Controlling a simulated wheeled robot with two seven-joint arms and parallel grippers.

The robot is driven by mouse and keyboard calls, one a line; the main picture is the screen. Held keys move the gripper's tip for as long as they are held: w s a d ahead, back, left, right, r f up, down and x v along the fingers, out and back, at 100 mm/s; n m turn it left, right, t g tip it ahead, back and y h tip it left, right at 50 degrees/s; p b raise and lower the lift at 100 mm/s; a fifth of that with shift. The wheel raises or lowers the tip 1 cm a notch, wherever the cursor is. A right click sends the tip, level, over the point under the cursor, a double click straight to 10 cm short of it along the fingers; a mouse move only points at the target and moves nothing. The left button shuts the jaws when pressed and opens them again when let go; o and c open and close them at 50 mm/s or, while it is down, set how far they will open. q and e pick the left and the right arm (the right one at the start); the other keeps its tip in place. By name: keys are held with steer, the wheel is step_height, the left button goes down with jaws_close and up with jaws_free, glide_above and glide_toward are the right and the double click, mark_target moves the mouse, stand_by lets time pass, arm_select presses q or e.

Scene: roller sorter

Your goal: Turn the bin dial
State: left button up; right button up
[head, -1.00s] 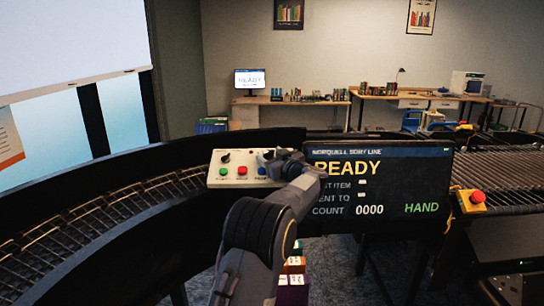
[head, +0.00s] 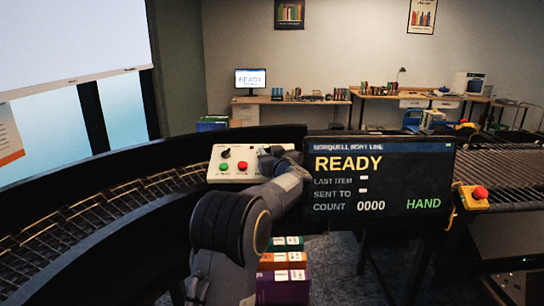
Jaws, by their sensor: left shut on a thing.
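The pale control box (head: 212,172) stands beyond my left arm, beside the screen. It has a small black knob (head: 225,153), a green button (head: 225,167) and a red button (head: 243,166). My left gripper (head: 268,157) is at the right part of the box, shut on the bin dial there. The dial is hidden behind the gripper and wrist, so its pointer and setting cannot be read. My right gripper is not in view.
The dark screen (head: 400,180) right of the box reads READY, COUNT 0000 and HAND. A curved roller track (head: 100,222) runs on the left. A red stop button (head: 480,192) sits by the right rollers. Coloured boxes (head: 283,285) lie below my arm.

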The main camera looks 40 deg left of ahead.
arm_select(q)
steer(key=m+t+h+b, duration=0.2)
steer(key=m, duration=0.1)
steer(key=shift+s+a+f+t, duration=0.2)
steer(key=shift+t, duration=0.1)
steer(key=shift+r+m+t+h+b, duration=0.15)
steer(key=shift+m+t+h+b, duration=0.25)
steer(key=shift+m+h+b, duration=0.2)
steer(key=o, duration=1)
steer(key=shift+s+d, duration=0.35)
steer(key=shift+s, duration=0.05)
steer(key=b+v, duration=0.1)
steer(key=v, duration=0.5)
steer(key=shift+s+d, duration=0.2)
steer(key=shift+s, duration=0.15)
